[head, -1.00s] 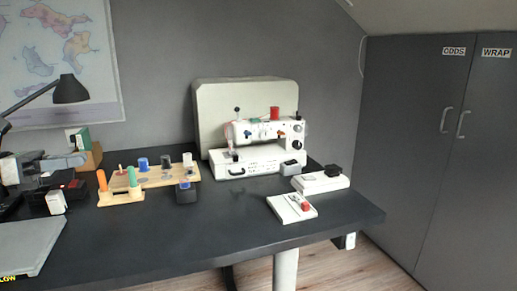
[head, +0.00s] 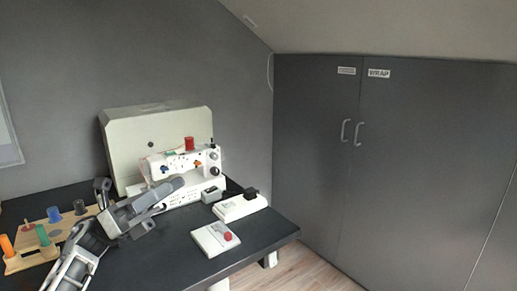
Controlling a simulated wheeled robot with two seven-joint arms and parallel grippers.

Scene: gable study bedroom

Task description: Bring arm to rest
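My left gripper (head: 162,193), grey and black, comes in from the lower left in the head view. It hangs over the desk in front of the sewing machine, its tip toward the machine's base. Its arm covers part of the wooden spool board. The angle does not show whether the fingers are apart or together, and I see nothing clearly held. My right gripper is not in view.
A white sewing machine (head: 195,161) with a red spool stands before its pale case (head: 160,124). Two white boxes (head: 215,239) (head: 241,206) lie on the dark desk (head: 255,240). The wooden spool board (head: 57,228) is at left. Grey cabinet doors (head: 420,170) are shut at right.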

